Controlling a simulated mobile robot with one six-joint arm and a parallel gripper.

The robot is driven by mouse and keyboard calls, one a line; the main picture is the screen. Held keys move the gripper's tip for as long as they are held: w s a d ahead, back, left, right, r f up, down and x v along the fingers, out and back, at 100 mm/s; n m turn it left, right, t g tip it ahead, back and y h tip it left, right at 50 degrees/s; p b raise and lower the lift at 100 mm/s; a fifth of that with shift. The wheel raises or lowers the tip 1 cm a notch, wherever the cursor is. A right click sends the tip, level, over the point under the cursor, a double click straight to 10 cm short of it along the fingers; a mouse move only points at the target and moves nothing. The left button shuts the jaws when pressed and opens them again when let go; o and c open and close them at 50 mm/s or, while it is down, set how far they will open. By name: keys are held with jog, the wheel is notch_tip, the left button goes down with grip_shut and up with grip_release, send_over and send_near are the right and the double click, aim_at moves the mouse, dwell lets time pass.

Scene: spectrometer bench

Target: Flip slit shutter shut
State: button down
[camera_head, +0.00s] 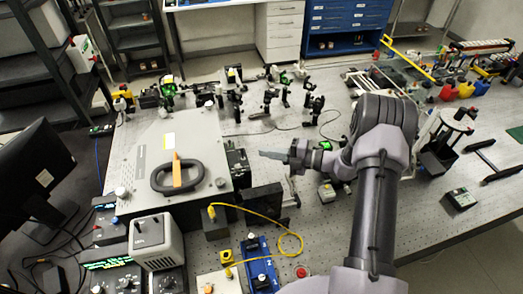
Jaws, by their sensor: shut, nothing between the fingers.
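The large pale grey instrument box (132,160), which looks like the spectrometer, lies on the bench at centre left. It has a black loop handle (157,177) and an orange-tan piece on top. A black block (238,166) sits against its right side. A slit shutter cannot be made out clearly; it may be on this black block, but its position cannot be told. My gripper (268,154) is shut and empty, pointing left. In the picture its tips are just right of the black block; whether they touch it cannot be told.
Several small optics mounts (268,100) stand behind my gripper. A dark square panel (262,200) stands in front of it, beside a yellow cable (288,244). A monitor (32,185) is at far left.

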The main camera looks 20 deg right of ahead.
jog(key=v, duration=0.8)
jog(key=shift+s+d+r, duration=0.2)
jog(key=shift+r, duration=0.1)
jog(key=shift+d, duration=0.1)
